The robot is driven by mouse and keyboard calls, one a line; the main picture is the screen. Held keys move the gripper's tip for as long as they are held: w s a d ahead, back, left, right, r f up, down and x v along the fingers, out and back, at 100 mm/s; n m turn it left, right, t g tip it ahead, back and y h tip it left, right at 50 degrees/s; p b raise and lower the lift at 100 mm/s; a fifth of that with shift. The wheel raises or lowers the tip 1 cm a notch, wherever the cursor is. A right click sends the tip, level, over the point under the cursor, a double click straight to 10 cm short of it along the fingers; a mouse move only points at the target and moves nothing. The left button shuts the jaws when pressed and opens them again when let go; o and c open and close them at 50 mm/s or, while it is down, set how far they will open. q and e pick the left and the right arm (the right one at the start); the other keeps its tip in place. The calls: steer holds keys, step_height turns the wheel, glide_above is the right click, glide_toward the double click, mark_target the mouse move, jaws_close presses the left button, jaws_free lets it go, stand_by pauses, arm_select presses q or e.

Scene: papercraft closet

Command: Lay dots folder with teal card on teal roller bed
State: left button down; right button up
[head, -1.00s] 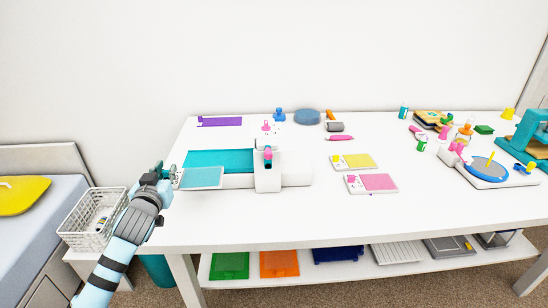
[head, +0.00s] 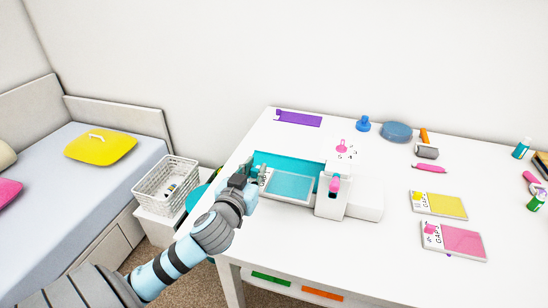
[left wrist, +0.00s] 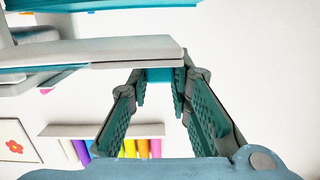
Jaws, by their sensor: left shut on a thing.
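The folder with the teal card (head: 290,186), a flat whitish sheet with a teal panel, is held over the front part of the teal roller bed (head: 285,164). The bed lies left of a white roller machine (head: 332,197) with a pink handle. The folder's right end is close beside the machine body. Its dots are too small to tell. My left gripper (head: 255,178) is shut on the folder's left end. In the left wrist view, the folder (left wrist: 120,52) shows edge-on near the fingertips, with a gap below the teal surface above it. My right gripper is out of view.
A yellow card folder (head: 438,204) and a pink card folder (head: 453,241) lie to the right. A purple strip (head: 298,118), a blue stamp (head: 363,123) and a blue disc (head: 397,131) are at the back. A white basket (head: 166,184) stands left of the table.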

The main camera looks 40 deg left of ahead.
arm_select(q)
steer(key=b, duration=0.1)
glide_above(269, 166)
steer(key=shift+s+d+f, duration=0.1)
steer(key=shift+s+f, duration=0.05)
steer(key=shift+s, duration=0.2)
steer(key=shift+w+f, duration=0.1)
steer(key=shift+w, duration=0.2)
steer(key=shift+f+b, duration=0.95)
steer(key=shift+f, duration=0.8)
steer(key=c, duration=1.5)
jaws_free()
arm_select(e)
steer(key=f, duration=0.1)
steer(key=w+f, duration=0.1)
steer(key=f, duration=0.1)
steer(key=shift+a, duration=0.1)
arm_select(q)
steer(key=shift+o, duration=0.2)
steer(key=shift+r, duration=0.2)
steer(key=p+v, duration=0.2)
steer(key=v, duration=1)
steer(key=shift+r, duration=0.1)
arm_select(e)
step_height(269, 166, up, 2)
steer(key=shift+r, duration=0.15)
